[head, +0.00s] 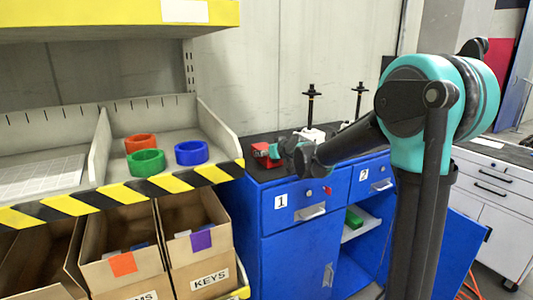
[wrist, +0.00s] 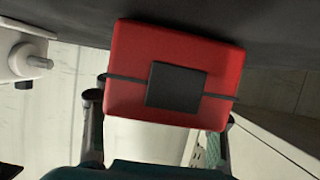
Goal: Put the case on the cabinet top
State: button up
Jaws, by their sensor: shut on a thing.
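The case is a small red box with a dark square patch on its face. In the head view the case (head: 262,150) is at the left end of the blue cabinet's dark top (head: 262,174), at or just above that surface; I cannot tell if it touches. In the wrist view the case (wrist: 125,58) fills the middle, against the dark surface along the upper edge. My gripper (head: 279,154) comes from the right and is shut on the case. In the wrist view its fingers (wrist: 163,112) run up both sides of the case, with the tips partly hidden.
White screw jacks with black spindles (head: 310,104) stand behind on the cabinet top. A shelf rack with coloured rings (head: 191,152) and cardboard bins (head: 200,240) is at left. A lower cabinet door (head: 457,245) hangs open. A white drawer unit (head: 493,205) stands at right.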

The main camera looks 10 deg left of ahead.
jog(key=shift+f, duration=0.1)
jog(key=o, duration=1.6)
jog(key=shift+s, duration=0.1)
jog(key=v, duration=1.2)
jog(key=s+d+f+m+g+h, duration=0.2)
jog(key=s+d+f, duration=0.5)
jog(key=s+f, duration=0.2)
jog(key=s+d+f+m+g+h, duration=0.2)
jog(key=s+d+f+h, duration=0.1)
jog(key=s+d+f, duration=0.5)
jog(key=s+d+f+m+g+h, duration=0.2)
jog(key=s+d+f+g, duration=0.1)
jog(key=s+d+f, duration=0.5)
jog(key=shift+s+d+f+m, duration=0.1)
jog(key=shift+s+f+m, duration=0.1)
jog(key=shift+s+f, duration=0.6)
jog(key=shift+s+d+f+m, duration=0.15)
jog(key=shift+s+f, duration=0.35)
jog(key=shift+s, duration=0.55)
